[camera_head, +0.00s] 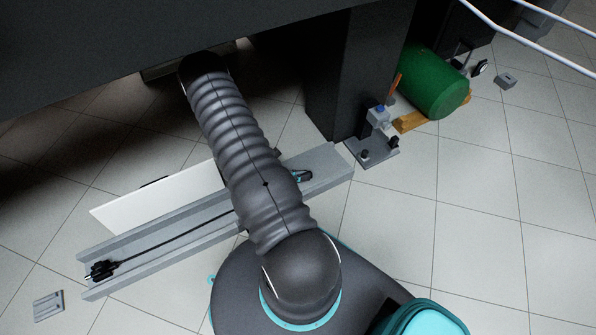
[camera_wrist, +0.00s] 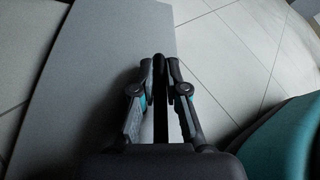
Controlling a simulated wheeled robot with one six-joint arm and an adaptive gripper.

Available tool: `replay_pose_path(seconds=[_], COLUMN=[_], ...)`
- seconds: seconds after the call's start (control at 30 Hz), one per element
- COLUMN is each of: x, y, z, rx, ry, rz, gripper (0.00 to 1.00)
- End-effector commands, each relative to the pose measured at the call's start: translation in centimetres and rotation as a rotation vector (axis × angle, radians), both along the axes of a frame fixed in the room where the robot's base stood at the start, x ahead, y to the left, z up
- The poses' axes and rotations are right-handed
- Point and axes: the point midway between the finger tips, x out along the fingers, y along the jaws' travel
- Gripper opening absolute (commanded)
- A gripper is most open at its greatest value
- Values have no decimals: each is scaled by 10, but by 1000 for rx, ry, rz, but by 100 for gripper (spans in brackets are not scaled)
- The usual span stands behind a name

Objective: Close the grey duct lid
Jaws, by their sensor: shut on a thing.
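The grey duct (camera_head: 318,168) is a long open channel lying diagonally on the floor. A black cable (camera_head: 175,240) runs along inside it, with a black connector (camera_head: 101,270) at its left end. A pale flat panel, apparently the lid (camera_head: 135,207), stands out along the duct's far side, so the channel is open. My arm hides the middle of both. In the wrist view my gripper (camera_wrist: 160,62) is shut on a thin dark bar (camera_wrist: 160,105), seemingly the lid's handle. A broad grey panel (camera_wrist: 95,60) fills the left there.
A dark bench leg (camera_head: 345,90) stands beyond the duct's right end. Near it are a small grey mount (camera_head: 372,152) and a green cylinder (camera_head: 433,82) on a wooden support. A small grey block (camera_head: 48,305) lies at lower left. Floor at right is clear.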

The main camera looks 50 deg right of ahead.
Motion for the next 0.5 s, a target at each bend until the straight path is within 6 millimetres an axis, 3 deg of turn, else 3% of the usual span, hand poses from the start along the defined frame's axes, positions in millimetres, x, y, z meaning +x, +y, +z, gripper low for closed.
replay_pose_path(seconds=[0.2,0.5], x=[-7,-8], y=[2,3], z=[-15,-17], rx=[0,1], ry=[4,4], rz=[-3,-2], gripper=[0,0])
